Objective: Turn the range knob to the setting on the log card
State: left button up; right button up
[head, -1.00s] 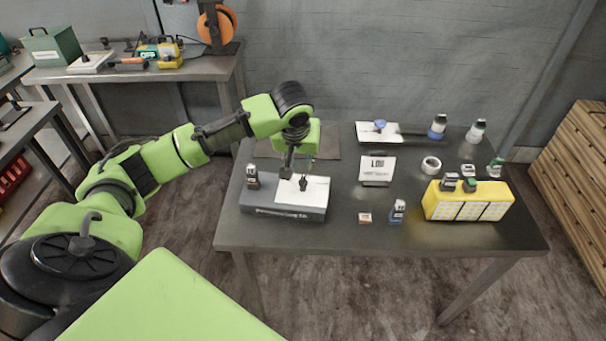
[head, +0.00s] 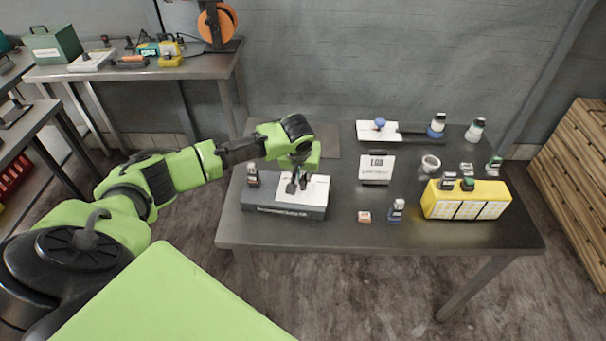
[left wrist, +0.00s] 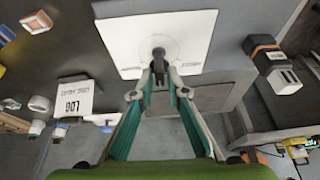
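The grey box (head: 283,209) with a white top panel (head: 318,188) stands at the table's left side. In the left wrist view the white panel (left wrist: 192,32) carries a dark knob (left wrist: 158,54) on a pale round dial; its setting marks are too small to read. My left gripper (head: 297,187) points down over the panel, and in the left wrist view its fingers (left wrist: 160,86) are apart, with the knob between or just beyond the tips; contact cannot be told. The white log card (head: 377,168) stands mid-table, its small line unreadable. My right gripper is out of view.
A white board (head: 379,131) lies at the back.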

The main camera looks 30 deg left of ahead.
pick_arm(q)
grip_shut()
jog(key=n+p, duration=0.2)
jog(key=p, duration=0.1)
jog(key=shift+d+r+n+g+y, duration=0.2)
jog(key=shift+n+g+y, duration=0.1)
jog(key=shift+g+y, duration=0.1)
jog(key=shift+d+n+p, duration=0.1)
jog(key=shift+n+p, duration=0.6)
jog(key=shift+n, duration=0.1)
jog(key=shift+f+n+g+y+p, duration=0.1)
jog(key=shift+n+g+y+p, duration=0.35)
jog(key=shift+n, duration=0.55)
jog(key=n, duration=0.1)
jog(key=n+g, duration=0.1)
jog(key=shift+w+f+n+y+p, duration=0.1)
jog(key=shift+w+n+y+p, duration=0.05)
jog(key=shift+n+y+p, duration=0.15)
jog(key=shift+w+n+g, duration=0.1)
jog(key=shift+n+g, duration=0.45)
jog(key=shift+n, duration=1.15)
